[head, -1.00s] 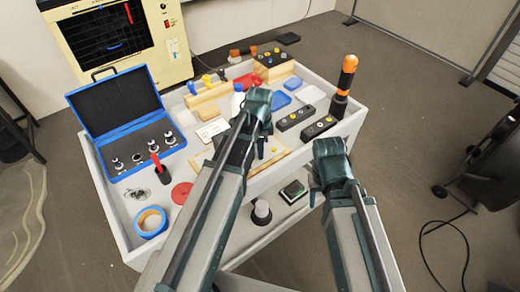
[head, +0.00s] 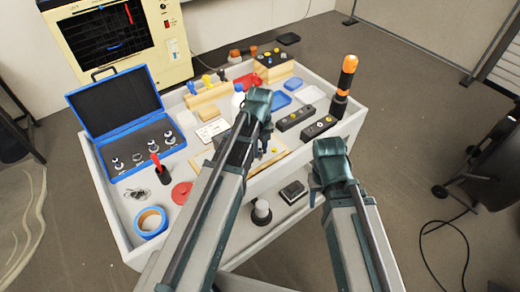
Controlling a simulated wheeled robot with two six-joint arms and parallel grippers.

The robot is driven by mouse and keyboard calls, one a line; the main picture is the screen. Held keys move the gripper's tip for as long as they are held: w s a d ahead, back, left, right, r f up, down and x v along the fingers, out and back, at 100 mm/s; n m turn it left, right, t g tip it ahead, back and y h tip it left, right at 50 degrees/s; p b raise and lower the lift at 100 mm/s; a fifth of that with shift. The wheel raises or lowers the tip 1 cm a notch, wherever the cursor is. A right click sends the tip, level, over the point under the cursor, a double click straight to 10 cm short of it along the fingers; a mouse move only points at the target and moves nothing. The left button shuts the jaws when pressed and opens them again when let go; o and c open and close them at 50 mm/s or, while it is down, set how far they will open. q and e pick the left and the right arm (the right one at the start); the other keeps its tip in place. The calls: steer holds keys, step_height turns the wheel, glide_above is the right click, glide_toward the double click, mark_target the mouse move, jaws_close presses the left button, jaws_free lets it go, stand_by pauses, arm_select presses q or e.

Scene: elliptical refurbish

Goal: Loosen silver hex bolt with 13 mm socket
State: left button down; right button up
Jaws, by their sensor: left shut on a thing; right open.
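The open blue socket case (head: 128,130) at the left holds several silver sockets (head: 168,137) in a row; their sizes are too small to read. Two dark blocks (head: 296,118) with small bolt heads stand right of centre on the workbench; the nearer block (head: 319,127) carries a pale bolt head, but I cannot tell whether it is the silver hex bolt. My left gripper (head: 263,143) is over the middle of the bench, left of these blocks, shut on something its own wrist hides. My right gripper (head: 318,187) is open at the bench's front right edge, its fingers largely hidden.
An orange-and-black tool (head: 346,77) stands upright at the right corner. A blue tape roll (head: 151,222), a red disc (head: 182,192) and a red-handled tool in a black holder (head: 160,170) are at the left. Blue trays (head: 281,100) lie behind. The grey bench (head: 116,222) has raised walls.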

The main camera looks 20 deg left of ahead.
arm_select(q)
steer(key=m, duration=0.2)
steer(key=shift+m, duration=0.3)
steer(key=shift+f+b, duration=0.65)
stand_by(1.7)
stand_by(0.3)
